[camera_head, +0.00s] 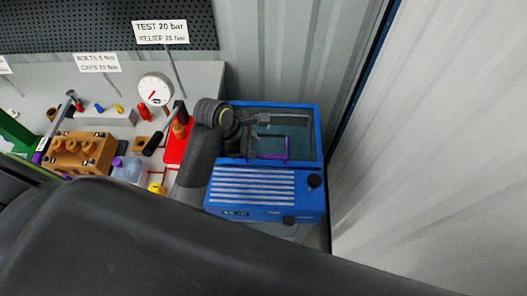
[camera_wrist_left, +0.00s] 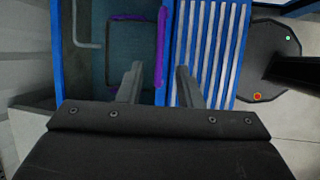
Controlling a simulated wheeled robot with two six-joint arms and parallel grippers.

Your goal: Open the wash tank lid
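The wash tank (camera_head: 265,208) is a blue box at the right of the bench. A white-ribbed panel (camera_head: 255,185) covers its near part, and a teal basin area (camera_head: 300,140) fills its far part. I cannot tell whether a clear lid covers the basin. A purple-edged dark frame (camera_wrist_left: 161,45) lies in the basin area. My left gripper (camera_wrist_left: 160,75) is open and empty, its fingers apart. One finger overlaps the purple-edged frame, the other the ribbed panel; contact cannot be told. It partly hides the basin in the head view (camera_head: 260,146). My right gripper is not in view.
A bent grey rod (camera_wrist_left: 87,44) crosses the basin area. A corrugated wall stands close behind and to the right.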

